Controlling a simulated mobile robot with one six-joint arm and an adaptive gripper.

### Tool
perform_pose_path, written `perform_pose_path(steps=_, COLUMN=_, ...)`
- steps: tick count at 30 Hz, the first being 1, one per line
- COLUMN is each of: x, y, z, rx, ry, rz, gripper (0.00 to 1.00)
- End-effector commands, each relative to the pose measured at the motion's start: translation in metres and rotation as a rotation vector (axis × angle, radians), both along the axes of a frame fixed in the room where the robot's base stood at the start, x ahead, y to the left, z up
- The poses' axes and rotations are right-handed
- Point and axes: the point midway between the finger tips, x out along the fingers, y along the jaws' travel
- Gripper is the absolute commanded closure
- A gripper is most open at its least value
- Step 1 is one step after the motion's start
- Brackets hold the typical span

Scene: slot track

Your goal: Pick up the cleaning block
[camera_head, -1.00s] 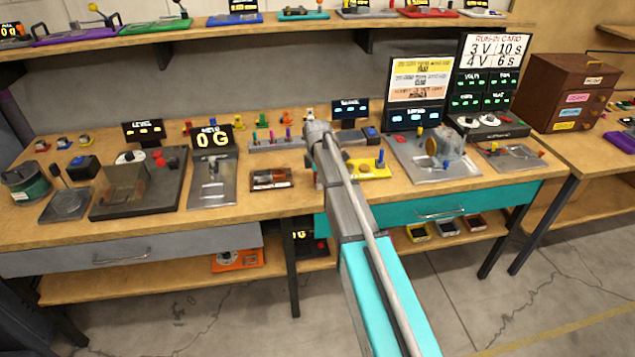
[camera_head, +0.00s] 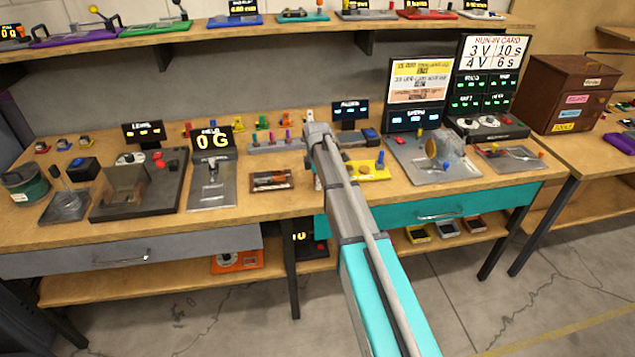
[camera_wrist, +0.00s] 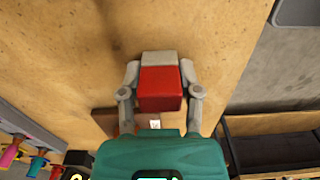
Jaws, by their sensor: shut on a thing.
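A red block with a pale grey face, which I take for the cleaning block (camera_wrist: 160,90), is between the two fingers of my gripper (camera_wrist: 159,75) in the wrist view. The fingers press on its left and right sides, so the gripper is shut on it. Bare wooden benchtop (camera_wrist: 70,60) shows around and beyond it. I cannot tell how far the block is above the wood. In the head view my arm hides the block and most of my gripper.
On the bench, a small brown tray (camera_head: 271,181) lies left of my arm and a yellow base (camera_head: 368,170) lies right of it. A grey rack with coloured pins (camera_head: 270,143) stands behind. Bare wood (camera_head: 262,205) lies along the front edge.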

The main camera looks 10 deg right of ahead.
Motion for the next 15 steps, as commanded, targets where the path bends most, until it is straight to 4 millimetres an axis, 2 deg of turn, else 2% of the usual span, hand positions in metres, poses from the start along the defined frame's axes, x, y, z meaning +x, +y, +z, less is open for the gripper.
perform_pose_path(steps=8, x=0.0, y=0.0, z=0.004, rx=0.0, ry=0.0, rz=0.0, gripper=0.96)
perform_pose_path(steps=15, x=0.0, y=0.0, z=0.017, rx=0.0, ry=0.0, rz=0.001, gripper=0.96)
